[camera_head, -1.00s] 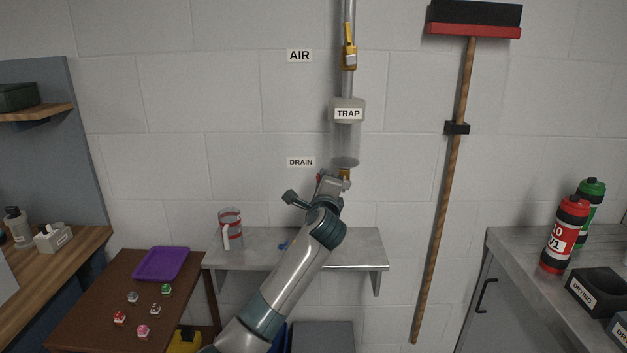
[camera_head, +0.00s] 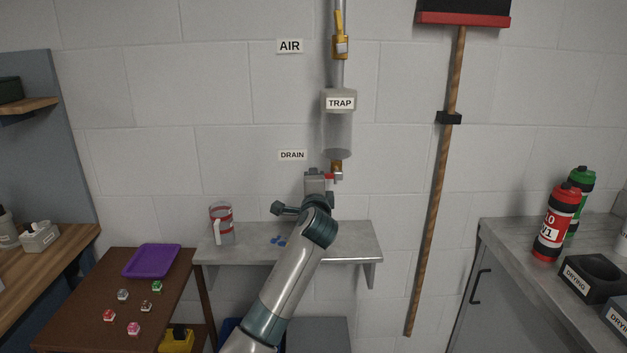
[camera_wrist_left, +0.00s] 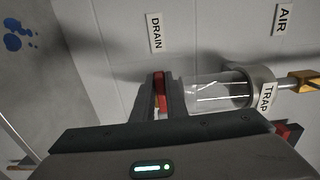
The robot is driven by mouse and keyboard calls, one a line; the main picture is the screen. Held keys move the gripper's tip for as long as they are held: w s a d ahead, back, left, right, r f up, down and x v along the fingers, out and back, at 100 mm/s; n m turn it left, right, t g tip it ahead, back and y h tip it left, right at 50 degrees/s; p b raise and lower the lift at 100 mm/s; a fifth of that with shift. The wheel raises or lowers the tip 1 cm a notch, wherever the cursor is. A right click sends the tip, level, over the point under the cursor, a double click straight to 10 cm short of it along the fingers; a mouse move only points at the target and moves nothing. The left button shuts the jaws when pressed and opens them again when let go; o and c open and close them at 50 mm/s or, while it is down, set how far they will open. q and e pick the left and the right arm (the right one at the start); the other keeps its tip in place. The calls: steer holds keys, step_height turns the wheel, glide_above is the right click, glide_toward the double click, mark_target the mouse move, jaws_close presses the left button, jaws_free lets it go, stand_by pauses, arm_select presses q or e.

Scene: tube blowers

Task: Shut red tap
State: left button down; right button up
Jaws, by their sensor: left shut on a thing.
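The red tap (camera_head: 329,176) is at the brass drain fitting (camera_head: 336,167) under the clear trap (camera_head: 338,130), beside the DRAIN label (camera_head: 292,155). Only a short piece of its red handle shows. My left gripper (camera_head: 318,177) reaches up to it from below. In the left wrist view, the red handle (camera_wrist_left: 160,88) lies between the dark fingertips (camera_wrist_left: 160,100), and the gripper is shut on it. The gripper hides part of the tap. My right gripper is not in view.
A yellow AIR tap (camera_head: 340,42) stands on the pipe above. A red-banded jug (camera_head: 222,224) and blue drops (camera_head: 279,240) are on the grey shelf (camera_head: 355,240) below. A broom (camera_head: 446,170) hangs at right. Wall around the tap is clear.

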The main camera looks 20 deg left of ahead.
arm_select(q)
steer(key=c, duration=1.8)
jaws_free()
steer(key=shift+c, duration=0.2)
steer(key=shift+s, duration=0.1)
